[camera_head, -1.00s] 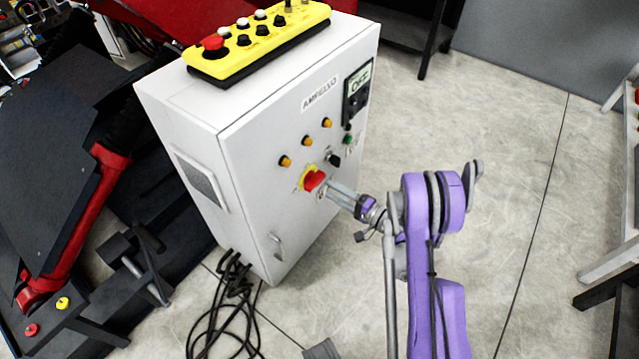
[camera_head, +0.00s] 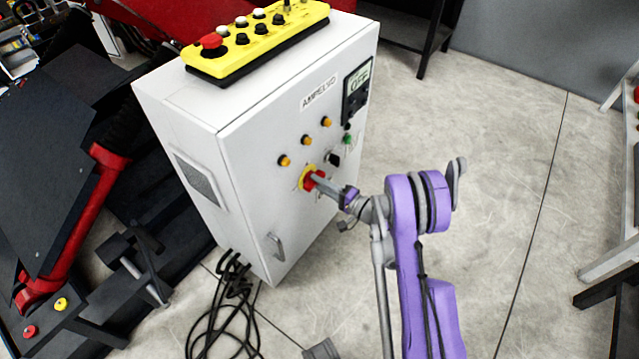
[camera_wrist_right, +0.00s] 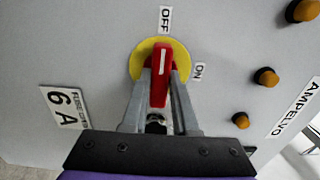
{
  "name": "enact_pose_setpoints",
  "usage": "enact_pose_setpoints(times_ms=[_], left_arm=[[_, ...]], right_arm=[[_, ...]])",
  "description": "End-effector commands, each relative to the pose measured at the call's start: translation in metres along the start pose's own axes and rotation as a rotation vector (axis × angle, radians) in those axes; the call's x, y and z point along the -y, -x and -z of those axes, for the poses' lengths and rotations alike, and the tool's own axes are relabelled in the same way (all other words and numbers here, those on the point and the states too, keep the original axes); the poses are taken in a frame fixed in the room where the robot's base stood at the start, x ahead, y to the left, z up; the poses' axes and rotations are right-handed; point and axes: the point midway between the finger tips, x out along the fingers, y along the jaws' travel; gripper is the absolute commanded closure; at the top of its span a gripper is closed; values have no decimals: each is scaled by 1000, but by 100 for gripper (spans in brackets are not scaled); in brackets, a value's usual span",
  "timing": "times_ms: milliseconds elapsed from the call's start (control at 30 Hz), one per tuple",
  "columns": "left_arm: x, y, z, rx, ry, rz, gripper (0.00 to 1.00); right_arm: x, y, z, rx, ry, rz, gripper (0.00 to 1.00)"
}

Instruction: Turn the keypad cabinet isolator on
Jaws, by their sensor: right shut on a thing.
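The keypad cabinet (camera_head: 270,150) is a white box with its front facing right. Its isolator is a red handle on a yellow disc (camera_head: 309,178). In the right wrist view the red handle (camera_wrist_right: 161,72) has a white line pointing at the OFF label (camera_wrist_right: 165,20); the ON label (camera_wrist_right: 199,71) is beside the disc. My right gripper (camera_head: 318,180) is at the isolator, its fingers shut on the red handle from both sides. My left gripper is not in view.
A yellow keypad (camera_head: 258,38) with a red button lies on top of the cabinet. Orange lamps (camera_head: 306,140), a black knob (camera_head: 333,158) and a door handle (camera_head: 275,246) are near the isolator. Black cables (camera_head: 228,310) lie on the floor.

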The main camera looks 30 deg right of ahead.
Motion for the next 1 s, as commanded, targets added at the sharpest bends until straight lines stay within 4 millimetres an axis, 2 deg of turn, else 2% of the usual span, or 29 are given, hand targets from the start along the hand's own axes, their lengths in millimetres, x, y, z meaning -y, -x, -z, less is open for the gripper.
enact_pose_setpoints(times_ms=[533,1000], left_arm=[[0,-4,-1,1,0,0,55],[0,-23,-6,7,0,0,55]], right_arm=[[0,0,0,0,-68,0,100],[-1,0,0,1,-451,0,100]])
